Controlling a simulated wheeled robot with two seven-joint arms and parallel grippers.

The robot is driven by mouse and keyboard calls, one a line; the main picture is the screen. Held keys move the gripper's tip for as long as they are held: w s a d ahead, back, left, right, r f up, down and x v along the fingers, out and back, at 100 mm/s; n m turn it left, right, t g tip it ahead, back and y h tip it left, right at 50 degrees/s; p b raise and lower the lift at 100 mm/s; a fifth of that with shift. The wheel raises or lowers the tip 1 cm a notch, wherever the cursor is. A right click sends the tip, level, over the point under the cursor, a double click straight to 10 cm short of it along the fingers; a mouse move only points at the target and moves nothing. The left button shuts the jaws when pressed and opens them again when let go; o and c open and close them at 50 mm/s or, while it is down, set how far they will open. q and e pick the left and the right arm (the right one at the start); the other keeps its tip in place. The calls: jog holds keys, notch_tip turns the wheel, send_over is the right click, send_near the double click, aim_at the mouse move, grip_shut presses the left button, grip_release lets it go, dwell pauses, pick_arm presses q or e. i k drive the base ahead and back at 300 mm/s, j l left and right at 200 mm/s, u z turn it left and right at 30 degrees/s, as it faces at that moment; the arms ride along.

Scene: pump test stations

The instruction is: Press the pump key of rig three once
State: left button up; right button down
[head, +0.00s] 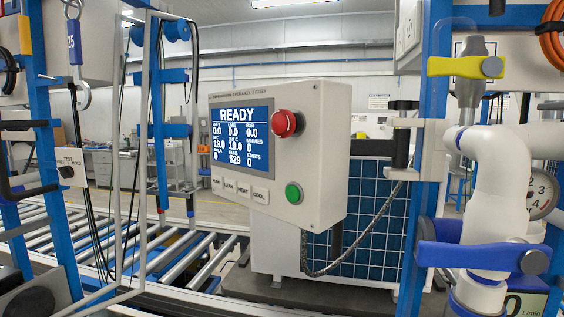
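A light grey control box (325,150) stands in the middle, its front turned to the left. Its blue screen (239,134) reads READY with rows of numbers; STARTS shows 0. A row of several small pale keys runs under the screen. The leftmost key (217,182) seems to be labelled PUMP; the print is small. A red mushroom button (285,123) and a green button (293,194) are on the right of the front. I cannot read a rig number on the box. Neither gripper is in view.
A thin frame with cables and a hanging hook (83,97) is at the left.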

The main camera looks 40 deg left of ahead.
aim_at(217, 181)
jog(key=u, duration=1.35)
